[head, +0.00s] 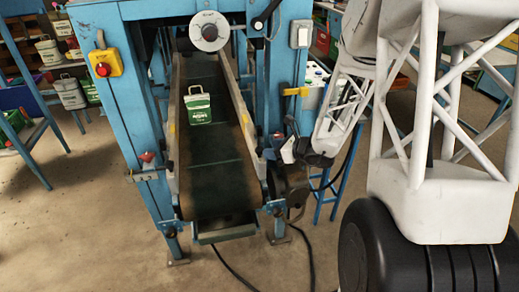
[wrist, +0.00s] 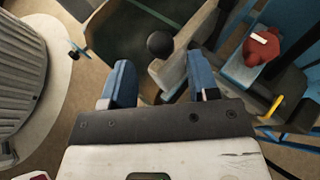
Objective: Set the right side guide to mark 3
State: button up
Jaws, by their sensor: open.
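The right side guide (head: 241,105) is the long rail along the right edge of the dark green belt (head: 215,180). Its mark numbers are too small to read in the head view. My gripper (head: 287,150) is just right of the belt's near end, beside the guide's lower end. A black ball knob (wrist: 160,43) lies ahead of the gap between the fingertips, apart from both. A red part (wrist: 262,46) with a white stripe sits on a blue bracket to the right.
A yellow box with a red button (head: 103,65) is on the left blue post. A yellow handle (head: 295,92) juts from the right post. Black cables lie on the floor.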

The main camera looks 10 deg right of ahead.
aim_at(261, 149)
jog(key=shift+x, duration=3.15)
jog(key=shift+c, duration=0.5)
grip_shut()
